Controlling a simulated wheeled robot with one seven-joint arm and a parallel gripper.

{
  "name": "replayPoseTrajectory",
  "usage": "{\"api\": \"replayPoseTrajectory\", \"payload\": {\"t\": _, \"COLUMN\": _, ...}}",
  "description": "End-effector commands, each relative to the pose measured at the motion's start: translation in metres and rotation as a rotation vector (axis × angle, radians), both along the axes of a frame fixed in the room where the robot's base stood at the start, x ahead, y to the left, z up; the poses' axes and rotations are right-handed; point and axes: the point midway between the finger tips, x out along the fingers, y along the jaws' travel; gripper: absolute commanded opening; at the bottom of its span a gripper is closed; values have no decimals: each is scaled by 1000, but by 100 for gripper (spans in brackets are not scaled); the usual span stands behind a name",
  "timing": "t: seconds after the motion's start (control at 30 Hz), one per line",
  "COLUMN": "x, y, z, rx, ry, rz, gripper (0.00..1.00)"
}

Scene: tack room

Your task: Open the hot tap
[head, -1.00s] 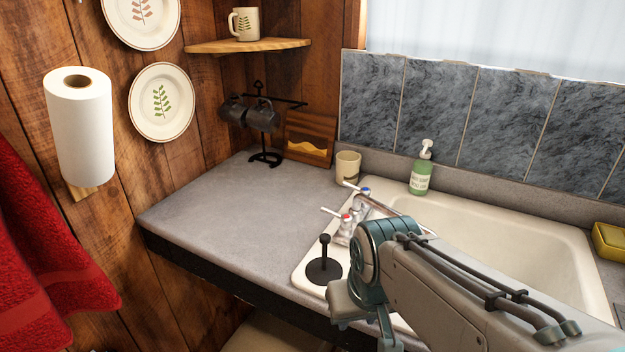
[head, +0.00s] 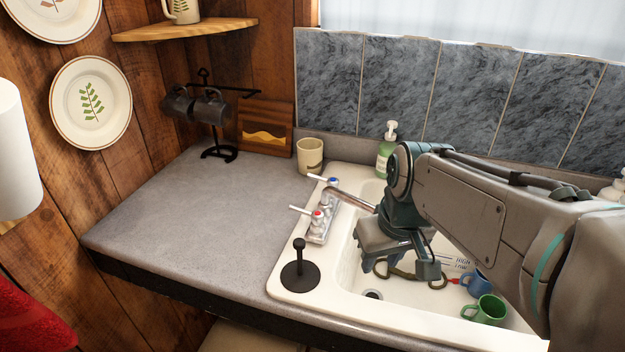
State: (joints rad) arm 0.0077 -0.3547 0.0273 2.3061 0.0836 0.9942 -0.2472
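The hot tap (head: 317,215) has a red-marked hub and a white lever pointing left. It sits at the near end of the chrome faucet base, on the sink's left rim. The cold tap (head: 332,183), marked blue, is just behind it. The spout (head: 352,199) reaches right over the basin, and its end is partly hidden by my arm. My gripper (head: 400,268) hangs over the sink, right of the hot tap and apart from it. Its fingers look spread, with a gap between them and nothing held.
A black plunger-like stopper (head: 300,272) stands on the sink's front left corner. A beige cup (head: 310,156) and a green soap bottle (head: 385,150) stand behind the faucet. Green (head: 485,310) and blue (head: 478,283) mugs lie in the basin (head: 345,270). The left counter (head: 190,225) is mostly clear.

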Motion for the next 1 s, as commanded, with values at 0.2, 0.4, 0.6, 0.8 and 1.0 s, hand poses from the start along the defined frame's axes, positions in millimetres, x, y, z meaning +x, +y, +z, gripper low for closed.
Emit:
{"api": "replayPoseTrajectory", "payload": {"t": 0.2, "x": 84, "y": 27, "z": 46, "rx": 64, "ry": 53, "rz": 344, "gripper": 34}}
{"api": "replayPoseTrajectory", "payload": {"t": 0.4, "x": 153, "y": 51, "z": 69, "rx": 158, "ry": 46, "rz": 670, "gripper": 34}}
{"api": "replayPoseTrajectory", "payload": {"t": 0.6, "x": 197, "y": 67, "z": 77, "rx": 235, "ry": 5, "rz": 901, "gripper": 34}}
{"api": "replayPoseTrajectory", "payload": {"t": 0.8, "x": 212, "y": 74, "z": 77, "rx": 265, "ry": -19, "rz": 991, "gripper": 34}}
{"api": "replayPoseTrajectory", "payload": {"t": 1.0, "x": 210, "y": 85, "z": 56, "rx": 268, "ry": -18, "rz": 997, "gripper": 34}}
